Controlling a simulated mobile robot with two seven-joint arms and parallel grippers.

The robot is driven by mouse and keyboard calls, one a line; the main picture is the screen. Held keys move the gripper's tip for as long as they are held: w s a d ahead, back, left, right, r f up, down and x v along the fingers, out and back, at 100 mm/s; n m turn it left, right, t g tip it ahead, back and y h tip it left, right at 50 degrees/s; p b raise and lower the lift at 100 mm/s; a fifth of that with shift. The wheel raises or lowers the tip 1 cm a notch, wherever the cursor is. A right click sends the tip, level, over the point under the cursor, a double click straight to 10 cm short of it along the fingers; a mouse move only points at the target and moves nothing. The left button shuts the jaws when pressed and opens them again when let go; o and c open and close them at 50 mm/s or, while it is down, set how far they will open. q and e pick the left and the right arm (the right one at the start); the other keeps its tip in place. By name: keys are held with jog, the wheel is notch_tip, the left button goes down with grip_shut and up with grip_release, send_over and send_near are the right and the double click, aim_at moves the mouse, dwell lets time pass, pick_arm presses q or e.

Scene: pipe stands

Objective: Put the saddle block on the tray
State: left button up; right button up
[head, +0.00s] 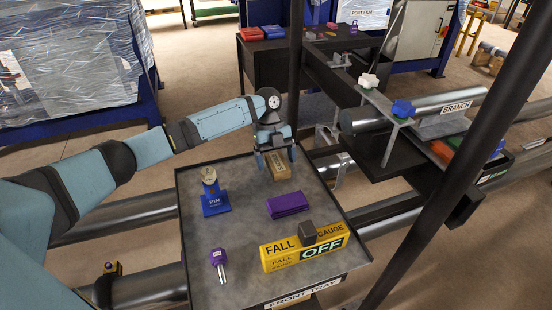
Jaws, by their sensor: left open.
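A tan block (279,170), which looks like the saddle block, rests on the dark grey front tray (240,240) near its far edge. My left gripper (277,157) reaches in from the left and points down over this block, with its fingers open at the block's far end. The gripper hides part of the block, and I cannot tell whether the fingers touch it. My right gripper is not in view.
The tray also holds a blue pin stand (215,203), a purple block (287,205), a purple-headed pin (219,262) and a yellow fall gauge (304,250). A dark post (440,165) rises at the tray's right. A branch pipe (420,107) lies beyond.

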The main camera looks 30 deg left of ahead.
pick_arm(q)
jog(key=shift+v, duration=3.75)
